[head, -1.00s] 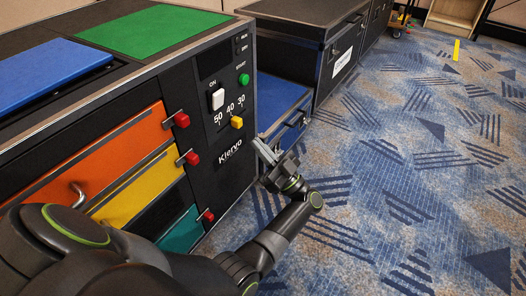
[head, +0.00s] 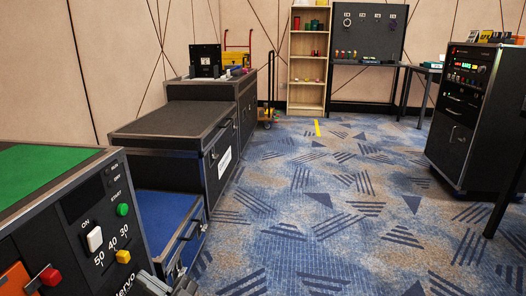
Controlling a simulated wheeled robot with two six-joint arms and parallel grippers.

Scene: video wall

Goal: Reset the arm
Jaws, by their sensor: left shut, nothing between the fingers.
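My left gripper (head: 158,284) shows only in part at the bottom edge of the head view, left of centre. It is shut and empty. The rest of my left arm is below the picture. My right gripper is not in view.
The cabinet's panel has a white switch (head: 95,239), a green button (head: 122,209) and a yellow knob (head: 123,256). Black cases (head: 185,130) line the left wall. A wooden shelf (head: 308,62) stands at the back, a black rack (head: 462,120) at right. The carpet (head: 320,215) between is clear.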

